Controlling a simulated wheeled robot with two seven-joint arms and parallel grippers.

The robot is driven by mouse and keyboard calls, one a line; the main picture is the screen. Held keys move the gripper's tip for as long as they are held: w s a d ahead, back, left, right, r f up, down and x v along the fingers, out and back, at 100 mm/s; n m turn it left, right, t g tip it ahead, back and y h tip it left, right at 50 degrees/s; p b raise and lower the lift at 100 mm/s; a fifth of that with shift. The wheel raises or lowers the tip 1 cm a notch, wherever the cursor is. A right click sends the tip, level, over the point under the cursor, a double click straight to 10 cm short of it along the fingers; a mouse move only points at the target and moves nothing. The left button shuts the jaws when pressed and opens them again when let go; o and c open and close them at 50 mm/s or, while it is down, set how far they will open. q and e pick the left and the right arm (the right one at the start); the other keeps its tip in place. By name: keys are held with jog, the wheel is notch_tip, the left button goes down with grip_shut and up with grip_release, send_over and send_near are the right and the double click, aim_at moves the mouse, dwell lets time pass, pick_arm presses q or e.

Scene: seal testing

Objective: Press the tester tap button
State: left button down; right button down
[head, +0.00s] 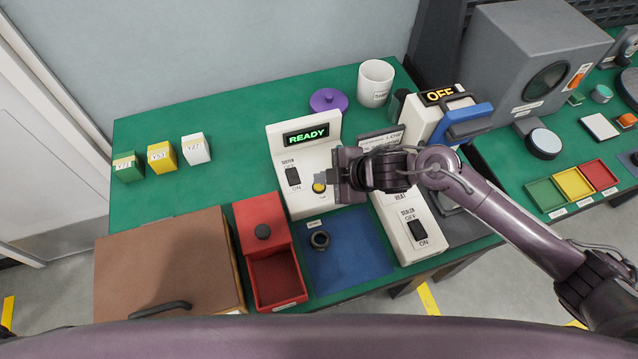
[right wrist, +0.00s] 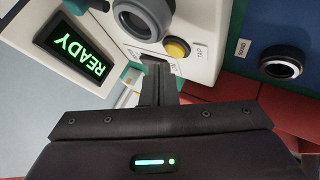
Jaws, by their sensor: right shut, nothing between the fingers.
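The white tester (head: 305,158) stands on the green table, its display (head: 306,134) reading READY in green. Its yellow tap button (head: 319,187) is on the sloped front panel, right of a black rocker switch (head: 293,176). The button also shows in the right wrist view (right wrist: 177,48), beside a TAP label. My right gripper (head: 322,177) is shut and empty, its fingertips close to the button. In the right wrist view the fingertips (right wrist: 153,62) lie just left of and below the button; I cannot tell whether they touch. My left gripper is out of view.
The white sealer (head: 418,242) stands right of the tester, under my right arm. A blue mat (head: 355,265) with a dark ring (head: 319,240) lies in front. A red bin (head: 257,217) and brown box (head: 165,260) stand to the left.

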dwell(0.4)
jog(key=shift+f, duration=0.45)
jog(key=shift+f+b, duration=0.4)
jog(key=shift+b, duration=0.05)
dwell(0.6)
jog(key=shift+r+p, duration=0.8)
jog(key=shift+p, duration=0.05)
notch_tip(320, 180, up, 5)
jog(key=p, duration=0.4)
jog(key=shift+p, duration=0.35)
